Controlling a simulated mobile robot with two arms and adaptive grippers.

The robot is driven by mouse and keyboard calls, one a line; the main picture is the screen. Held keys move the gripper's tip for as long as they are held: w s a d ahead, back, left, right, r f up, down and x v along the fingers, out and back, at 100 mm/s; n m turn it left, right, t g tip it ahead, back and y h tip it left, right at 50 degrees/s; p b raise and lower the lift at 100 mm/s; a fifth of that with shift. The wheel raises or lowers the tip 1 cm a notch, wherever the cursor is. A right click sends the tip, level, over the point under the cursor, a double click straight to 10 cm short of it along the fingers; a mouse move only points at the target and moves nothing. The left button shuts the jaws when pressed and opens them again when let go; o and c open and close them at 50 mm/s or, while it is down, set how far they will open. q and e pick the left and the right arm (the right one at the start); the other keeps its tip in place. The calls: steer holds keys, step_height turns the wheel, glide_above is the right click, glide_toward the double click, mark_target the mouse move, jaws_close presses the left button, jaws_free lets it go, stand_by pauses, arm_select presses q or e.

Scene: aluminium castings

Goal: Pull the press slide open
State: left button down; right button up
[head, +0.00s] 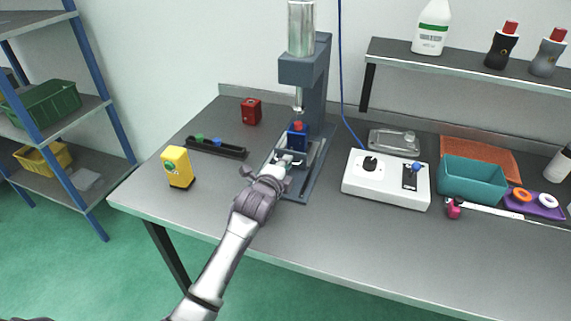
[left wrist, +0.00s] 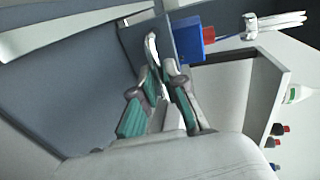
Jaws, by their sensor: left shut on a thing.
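The press (head: 314,85) stands on the workbench, a blue-grey frame with a silver cylinder on top. Its slide (head: 296,151) is low on the press base and carries a blue block with a red top (head: 298,130). The blue block also shows in the left wrist view (left wrist: 190,42). My left gripper (head: 284,163) is at the front of the slide, with its fingers closed. My right gripper is not in view.
A white control box (head: 387,180) stands right of the press, with a teal bin (head: 472,179) beyond it. A black rail (head: 215,148), a yellow box (head: 178,167) and a red block (head: 251,111) are to the left. The bench front is clear.

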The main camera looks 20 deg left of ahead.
arm_select(q)
steer(key=shift+s, duration=0.1)
steer(key=p+v, duration=0.4)
steer(key=v, duration=0.1)
steer(key=shift+s+f, duration=0.25)
steer(key=shift+f, duration=0.1)
steer(key=s+p, duration=0.1)
steer(key=s, duration=0.2)
steer(key=s+p, duration=0.1)
steer(key=s, duration=0.1)
steer(key=shift+s+a+f+p, duration=0.1)
steer(key=shift+s+f+p, duration=0.05)
steer(key=shift+s+p, duration=0.25)
steer(key=shift+f, duration=0.1)
steer(key=c, duration=1.2)
jaws_free()
